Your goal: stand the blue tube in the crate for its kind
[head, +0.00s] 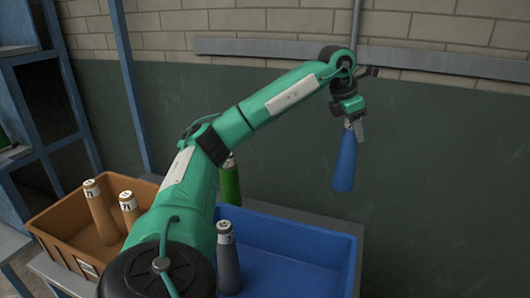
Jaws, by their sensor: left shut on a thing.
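The blue tube (344,163) hangs from my left gripper (355,127), neck up, wide end down and slightly tilted. The gripper is shut on its neck, high against the dark wall and to the upper right of the blue crate (310,229). A grey tube (229,262) with a white-banded neck stands at the blue crate's left end, partly beside my arm. The crate's right part shows an empty floor. The orange crate (48,222) at the left holds tan tubes (102,212). My right gripper is out of view.
A green tube (230,183) shows behind my arm; its base is hidden. My left arm covers the area between the crates. A blue metal rack (72,95) stands at the left. A grey rail (255,47) runs along the wall behind.

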